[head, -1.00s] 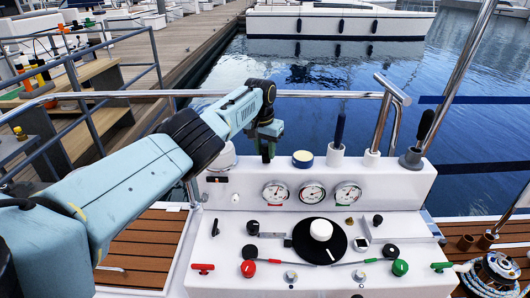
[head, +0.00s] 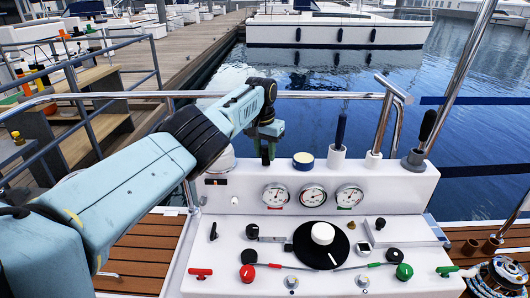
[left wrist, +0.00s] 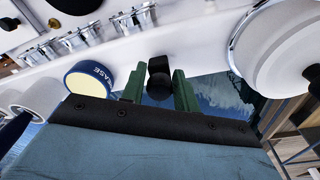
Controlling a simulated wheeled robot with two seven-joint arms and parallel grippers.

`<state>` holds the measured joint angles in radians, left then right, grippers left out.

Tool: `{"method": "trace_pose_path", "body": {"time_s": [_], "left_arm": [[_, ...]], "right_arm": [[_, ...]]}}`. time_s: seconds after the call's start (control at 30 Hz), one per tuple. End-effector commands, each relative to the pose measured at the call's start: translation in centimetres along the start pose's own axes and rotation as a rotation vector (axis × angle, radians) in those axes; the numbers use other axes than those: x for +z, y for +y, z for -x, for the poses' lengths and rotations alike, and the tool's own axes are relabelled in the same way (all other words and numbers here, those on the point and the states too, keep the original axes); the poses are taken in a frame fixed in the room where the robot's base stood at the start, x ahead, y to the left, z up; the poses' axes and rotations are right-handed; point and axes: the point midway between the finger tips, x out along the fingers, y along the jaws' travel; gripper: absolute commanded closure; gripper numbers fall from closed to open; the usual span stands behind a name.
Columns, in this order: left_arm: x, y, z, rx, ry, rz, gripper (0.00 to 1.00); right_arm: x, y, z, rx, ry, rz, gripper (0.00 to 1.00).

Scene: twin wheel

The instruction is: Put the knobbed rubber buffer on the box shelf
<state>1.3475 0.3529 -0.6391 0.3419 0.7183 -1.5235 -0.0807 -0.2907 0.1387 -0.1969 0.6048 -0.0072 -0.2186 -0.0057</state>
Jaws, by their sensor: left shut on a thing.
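My left gripper (head: 268,152) points down over the left part of the flat top of the white instrument box (head: 390,178). In the left wrist view, its two green fingers (left wrist: 159,90) are shut on a small black knobbed rubber buffer (left wrist: 159,66). In the head view the buffer is mostly hidden by the gripper. I cannot tell whether it touches the box top. My right gripper is not in view.
A round grease tin (head: 303,161) stands just right of the gripper; it also shows in the left wrist view (left wrist: 90,78). Further right are a white holder (head: 337,153) and a grey-based lever (head: 414,160). Three gauges (head: 313,195) face the front. A steel rail (head: 330,95) runs behind.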

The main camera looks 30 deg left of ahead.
Motion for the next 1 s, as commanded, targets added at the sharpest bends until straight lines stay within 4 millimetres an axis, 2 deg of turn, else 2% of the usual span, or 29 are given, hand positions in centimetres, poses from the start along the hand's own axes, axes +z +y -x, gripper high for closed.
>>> {"method": "trace_pose_path", "body": {"time_s": [0.67,0.7,0.87,1.0], "left_arm": [[0.06,0.02,-0.58,0.001,-0.001,0.000,0.92],[0.06,0.01,-0.53,0.001,0.000,0.000,0.66],[0.05,0.01,-0.49,0.000,0.000,0.000,0.45],[0.05,0.01,-0.49,0.000,0.000,0.000,0.44]], "right_arm": [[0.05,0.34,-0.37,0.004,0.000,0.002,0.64],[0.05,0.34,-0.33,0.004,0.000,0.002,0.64],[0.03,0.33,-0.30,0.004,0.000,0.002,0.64],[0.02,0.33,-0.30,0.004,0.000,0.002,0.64]]}}
